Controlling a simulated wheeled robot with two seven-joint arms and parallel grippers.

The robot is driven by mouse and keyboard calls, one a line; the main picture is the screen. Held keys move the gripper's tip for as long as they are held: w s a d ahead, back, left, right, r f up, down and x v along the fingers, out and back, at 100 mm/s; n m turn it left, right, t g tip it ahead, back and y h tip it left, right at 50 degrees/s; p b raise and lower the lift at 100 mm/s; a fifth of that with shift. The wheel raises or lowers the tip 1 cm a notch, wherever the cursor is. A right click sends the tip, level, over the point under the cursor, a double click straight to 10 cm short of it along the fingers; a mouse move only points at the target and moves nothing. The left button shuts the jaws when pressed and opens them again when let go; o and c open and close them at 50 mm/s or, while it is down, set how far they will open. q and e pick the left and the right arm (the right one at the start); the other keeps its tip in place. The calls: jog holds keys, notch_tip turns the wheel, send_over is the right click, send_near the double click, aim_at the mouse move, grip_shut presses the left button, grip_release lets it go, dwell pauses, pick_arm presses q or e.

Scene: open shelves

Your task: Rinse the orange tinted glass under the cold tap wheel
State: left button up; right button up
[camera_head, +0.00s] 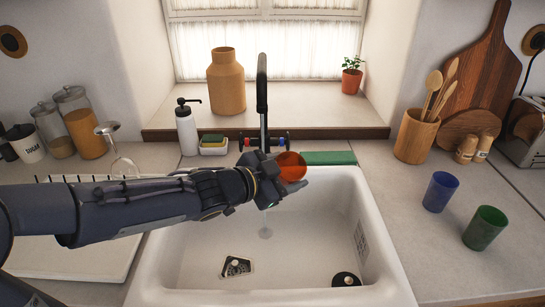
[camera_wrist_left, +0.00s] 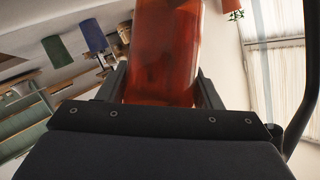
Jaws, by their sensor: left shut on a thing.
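The orange tinted glass (camera_head: 291,165) is held over the white sink (camera_head: 200,245), below and just right of the black tap (camera_head: 262,95). My left gripper (camera_head: 284,180) is shut on it; in the left wrist view the glass (camera_wrist_left: 165,55) sits between both fingers (camera_wrist_left: 162,88). The glass looks tilted in the head view. A blue tap wheel (camera_head: 281,142) is right of the tap base, and a red one (camera_head: 247,142) left of it. My right gripper is out of view.
A blue glass (camera_head: 440,191) and a green glass (camera_head: 485,228) stand on the right counter. A soap bottle (camera_head: 187,130) and a sponge holder (camera_head: 213,146) stand behind the sink. A green cloth (camera_head: 328,158) lies at its back rim. A drying rack (camera_head: 70,255) is at left.

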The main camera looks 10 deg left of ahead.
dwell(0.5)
pick_arm(q)
jog(key=s+d+r, duration=0.2)
jog(key=s+r, duration=0.2)
jog(key=shift+s+d+p, duration=0.15)
jog(key=shift+d+p, duration=0.1)
jog(key=shift+p, duration=0.15)
dwell(0.6)
